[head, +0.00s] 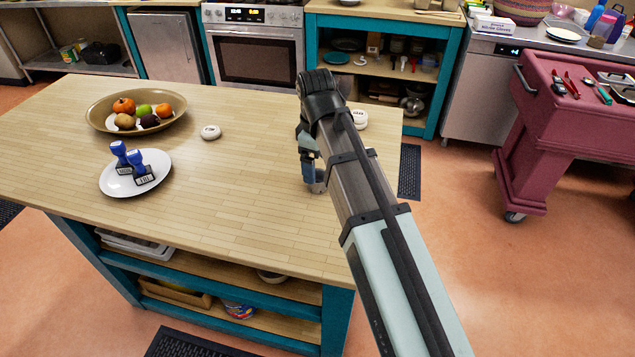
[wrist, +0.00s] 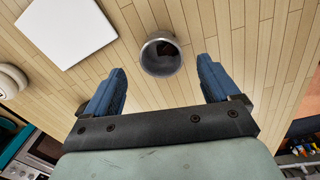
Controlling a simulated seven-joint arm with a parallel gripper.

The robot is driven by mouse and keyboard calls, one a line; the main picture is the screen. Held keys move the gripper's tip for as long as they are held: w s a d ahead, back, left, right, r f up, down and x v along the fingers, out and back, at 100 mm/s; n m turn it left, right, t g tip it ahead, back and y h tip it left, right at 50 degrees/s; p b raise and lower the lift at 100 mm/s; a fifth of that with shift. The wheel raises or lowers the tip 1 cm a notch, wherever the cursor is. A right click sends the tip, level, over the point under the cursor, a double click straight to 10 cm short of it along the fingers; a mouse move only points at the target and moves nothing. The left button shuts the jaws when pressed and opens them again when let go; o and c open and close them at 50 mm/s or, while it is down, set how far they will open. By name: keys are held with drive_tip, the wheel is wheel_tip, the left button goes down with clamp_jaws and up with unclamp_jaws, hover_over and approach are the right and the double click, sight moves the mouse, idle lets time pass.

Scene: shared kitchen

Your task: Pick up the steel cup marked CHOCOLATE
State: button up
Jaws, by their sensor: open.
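A steel cup (wrist: 161,55) stands on the wooden island top, seen from above in the wrist view with a dark inside. Its marking cannot be read. My gripper (wrist: 162,68) is open, with one blue finger to each side of the cup in the picture and no visible contact. In the head view my gripper (head: 309,172) hangs over the right part of the island, and a small piece of the cup (head: 319,187) shows beneath it. My arm and gripper hide most of the cup there.
A white square item (wrist: 66,30) lies near the cup. A white round item (head: 360,119) lies behind my arm, another (head: 210,132) further left. A plate (head: 117,188) with blue-handled stamps and a fruit bowl (head: 100,117) stand left. The island's front middle is clear.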

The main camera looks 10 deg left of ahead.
sight(319, 178)
drive_tip(key=shift+d+f, duration=0.15)
drive_tip(key=shift+f, duration=2.6)
drive_tip(key=shift+c, duration=0.4)
drive_tip(key=c, duration=1.1)
